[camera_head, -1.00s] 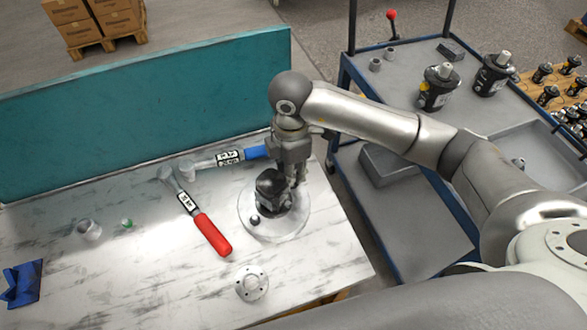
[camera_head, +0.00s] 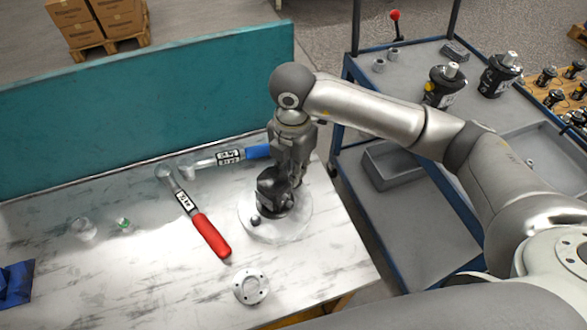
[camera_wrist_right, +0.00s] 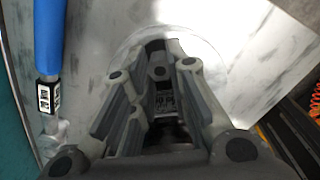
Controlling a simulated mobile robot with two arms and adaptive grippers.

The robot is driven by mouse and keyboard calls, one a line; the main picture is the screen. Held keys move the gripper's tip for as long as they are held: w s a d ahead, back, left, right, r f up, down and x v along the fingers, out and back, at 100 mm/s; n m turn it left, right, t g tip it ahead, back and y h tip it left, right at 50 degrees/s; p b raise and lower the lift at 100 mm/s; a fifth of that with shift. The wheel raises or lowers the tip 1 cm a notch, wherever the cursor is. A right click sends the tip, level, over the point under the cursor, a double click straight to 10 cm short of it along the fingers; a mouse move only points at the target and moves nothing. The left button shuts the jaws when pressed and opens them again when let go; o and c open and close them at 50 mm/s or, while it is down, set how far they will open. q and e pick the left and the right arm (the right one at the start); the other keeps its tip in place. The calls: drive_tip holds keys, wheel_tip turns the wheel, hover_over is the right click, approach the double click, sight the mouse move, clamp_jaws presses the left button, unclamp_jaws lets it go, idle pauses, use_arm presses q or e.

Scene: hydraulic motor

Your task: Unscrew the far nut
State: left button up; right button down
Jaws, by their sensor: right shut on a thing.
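The dark hydraulic motor (camera_head: 268,197) stands on a pale round plate (camera_head: 262,231) near the right end of the marble-topped table. My right gripper (camera_head: 290,186) points down at its far right side, fingers close together and shut on the far nut there. The nut itself is hidden by the fingers in the head view. A small dark round part (camera_head: 255,220) shows at the motor's near left. In the right wrist view my right gripper (camera_wrist_right: 165,95) surrounds the dark motor, and a label shows between the fingers. My left gripper is not in view.
A red-handled wrench (camera_head: 210,236) and a blue-handled wrench (camera_head: 256,151) lie left of the motor. A flanged disc (camera_head: 250,287) lies in front. A teal panel (camera_head: 150,108) bounds the back. A blue cart (camera_head: 410,240) with motors stands right.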

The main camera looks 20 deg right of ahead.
drive_tip(key=shift+a, duration=0.15)
drive_tip(key=shift+w+n+b, duration=0.1)
drive_tip(key=shift+n+b, duration=0.8)
drive_tip(key=shift+n, duration=0.3)
drive_tip(key=shift+n+b, duration=0.45)
drive_tip(key=shift+n, duration=0.35)
drive_tip(key=shift+r+n, duration=0.15)
drive_tip(key=shift+n, duration=0.15)
drive_tip(key=c, duration=1.6)
unclamp_jaws()
drive_tip(key=shift+o, duration=0.2)
drive_tip(key=shift+s+f, duration=0.3)
